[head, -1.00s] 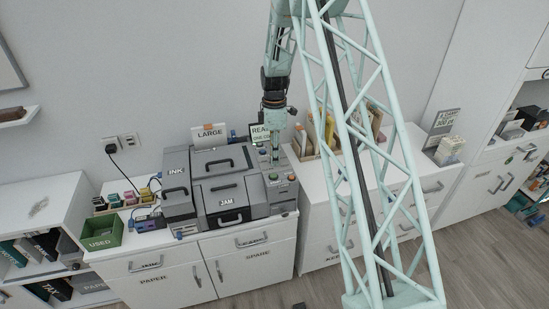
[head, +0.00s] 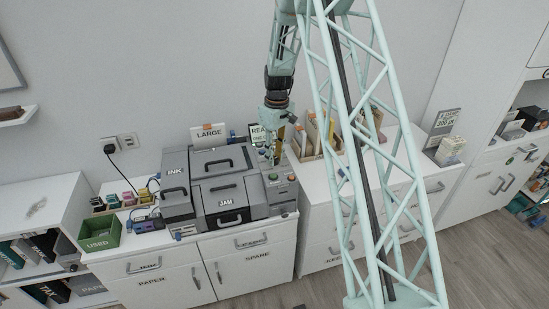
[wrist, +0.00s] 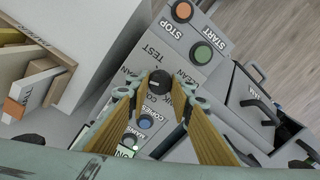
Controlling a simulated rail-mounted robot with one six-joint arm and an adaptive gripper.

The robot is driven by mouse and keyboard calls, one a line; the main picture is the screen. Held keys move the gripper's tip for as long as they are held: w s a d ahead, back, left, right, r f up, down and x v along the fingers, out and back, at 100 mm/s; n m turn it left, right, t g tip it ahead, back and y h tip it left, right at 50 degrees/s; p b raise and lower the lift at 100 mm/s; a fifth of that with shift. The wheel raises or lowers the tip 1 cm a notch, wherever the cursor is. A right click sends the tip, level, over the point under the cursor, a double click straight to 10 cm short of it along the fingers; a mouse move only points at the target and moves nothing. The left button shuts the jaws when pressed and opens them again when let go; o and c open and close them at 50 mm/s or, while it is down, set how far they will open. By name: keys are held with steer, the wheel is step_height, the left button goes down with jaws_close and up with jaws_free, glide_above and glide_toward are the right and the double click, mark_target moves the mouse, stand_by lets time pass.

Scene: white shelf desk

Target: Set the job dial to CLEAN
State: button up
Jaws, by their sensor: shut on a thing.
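The job dial (wrist: 158,79) is a small black knob on the grey printer's control panel. Labels around it include TEST and CLEAN; others are partly covered by the fingers. My gripper (wrist: 159,93) has its fingertips on both sides of the dial and is shut on it. The dial's pointer direction is too small to tell. In the head view my gripper (head: 271,161) reaches down onto the right side of the printer (head: 224,198), and the dial is hidden there.
On the panel are an orange STOP button (wrist: 183,11), a green START button (wrist: 203,54) and a blue COPIES knob (wrist: 145,121). A file holder (head: 305,147) stands close to the right. A green USED box (head: 100,232) sits at the left.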

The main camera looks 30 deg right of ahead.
steer(key=m, duration=1.2)
steer(key=shift+t, duration=0.3)
steer(key=m, duration=0.7)
steer(key=shift+m, duration=0.4)
steer(key=m, duration=0.4)
steer(key=shift+a+h, duration=0.1)
steer(key=shift+h, duration=0.3)
steer(key=m+b, duration=0.1)
steer(key=m, duration=0.3)
steer(key=shift+m+b, duration=0.5)
steer(key=shift+m, duration=1.3)
